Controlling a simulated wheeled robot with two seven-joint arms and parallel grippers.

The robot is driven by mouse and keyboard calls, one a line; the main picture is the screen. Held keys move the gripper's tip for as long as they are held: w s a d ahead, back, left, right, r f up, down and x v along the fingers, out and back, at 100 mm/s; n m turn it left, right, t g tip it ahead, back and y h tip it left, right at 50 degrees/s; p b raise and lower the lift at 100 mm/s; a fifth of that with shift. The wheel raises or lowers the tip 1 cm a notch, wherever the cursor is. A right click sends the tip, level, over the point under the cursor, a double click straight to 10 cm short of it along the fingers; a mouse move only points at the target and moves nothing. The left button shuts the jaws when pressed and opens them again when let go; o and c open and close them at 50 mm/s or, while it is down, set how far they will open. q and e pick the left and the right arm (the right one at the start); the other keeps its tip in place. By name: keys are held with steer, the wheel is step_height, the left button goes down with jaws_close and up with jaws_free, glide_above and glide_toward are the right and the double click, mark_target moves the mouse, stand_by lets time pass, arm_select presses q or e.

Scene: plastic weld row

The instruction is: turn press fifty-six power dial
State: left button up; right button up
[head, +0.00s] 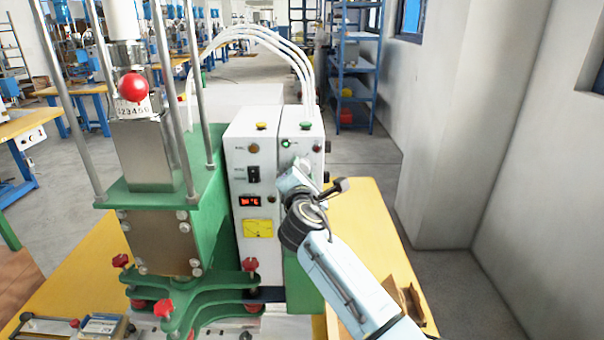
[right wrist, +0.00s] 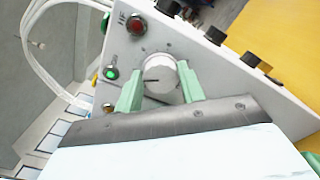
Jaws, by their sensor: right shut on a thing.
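The power dial (right wrist: 160,72) is a round pale knob with a dark pointer line, on the white panel of the press's control box (head: 260,135). In the right wrist view the two green fingers of my right gripper (right wrist: 159,82) are on either side of it, shut on it. In the head view my right gripper (head: 297,172) is at the front of the box's right part and largely hides the dial. My left gripper is not in view.
A lit green lamp (right wrist: 111,73) and a red button (right wrist: 136,25) sit beside the dial. The green press (head: 160,240) with steel columns stands left of the box on a yellow table (head: 357,205). A wall is at the right.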

steer(key=o, duration=1)
steer(key=shift+c, duration=0.2)
steer(key=s, duration=1.3)
steer(key=shift+s, duration=0.25)
